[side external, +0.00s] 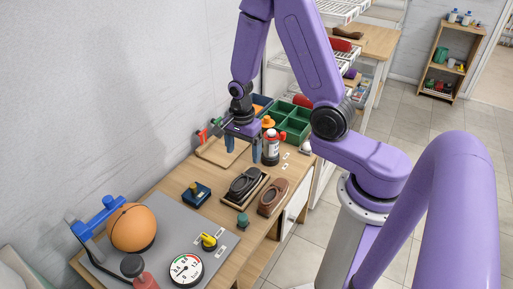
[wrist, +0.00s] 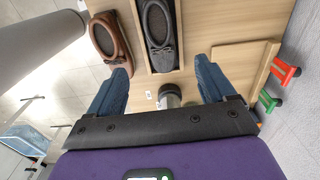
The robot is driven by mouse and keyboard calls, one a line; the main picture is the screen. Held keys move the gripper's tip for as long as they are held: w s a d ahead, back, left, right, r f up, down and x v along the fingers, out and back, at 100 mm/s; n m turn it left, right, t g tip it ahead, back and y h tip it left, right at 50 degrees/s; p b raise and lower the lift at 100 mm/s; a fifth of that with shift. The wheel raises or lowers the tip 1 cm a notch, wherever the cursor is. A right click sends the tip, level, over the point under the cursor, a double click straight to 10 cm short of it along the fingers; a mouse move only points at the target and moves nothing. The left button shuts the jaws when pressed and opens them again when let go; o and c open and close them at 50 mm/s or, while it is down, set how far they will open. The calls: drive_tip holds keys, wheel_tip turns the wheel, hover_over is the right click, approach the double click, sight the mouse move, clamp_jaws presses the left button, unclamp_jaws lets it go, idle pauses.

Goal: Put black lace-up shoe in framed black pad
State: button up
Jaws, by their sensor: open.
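The black lace-up shoe (side external: 244,179) lies on the wood-framed black pad (side external: 239,205) on the wooden table, beside a brown shoe (side external: 272,196). In the wrist view the black shoe (wrist: 158,24) lies lengthwise inside the pad's light wooden frame (wrist: 135,40), with the brown shoe (wrist: 108,36) just left. My gripper (side external: 242,157) is open and empty, above the table and behind the black shoe. In the wrist view my gripper (wrist: 164,82) has its blue fingers spread wide, with the black shoe beyond them and apart from them. The near end of the shoe is fully visible.
A red, white and black bottle (side external: 271,148) stands close right of my gripper. A green divided tray (side external: 291,118) is behind it. A dark blue box (side external: 196,194), an orange ball (side external: 133,227) and a gauge (side external: 186,270) are toward the front left.

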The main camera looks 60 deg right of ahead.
drive_tip(key=s+a+r+n, duration=0.6)
drive_tip(key=a+r+n, duration=0.15)
drive_tip(key=n, duration=0.75)
drive_tip(key=s+r+n, duration=0.3)
drive_tip(key=s+n, duration=0.4)
drive_tip(key=s+r+n, duration=0.4)
drive_tip(key=s+n, duration=0.3)
drive_tip(key=n, duration=0.1)
drive_tip(key=shift+r, duration=0.2)
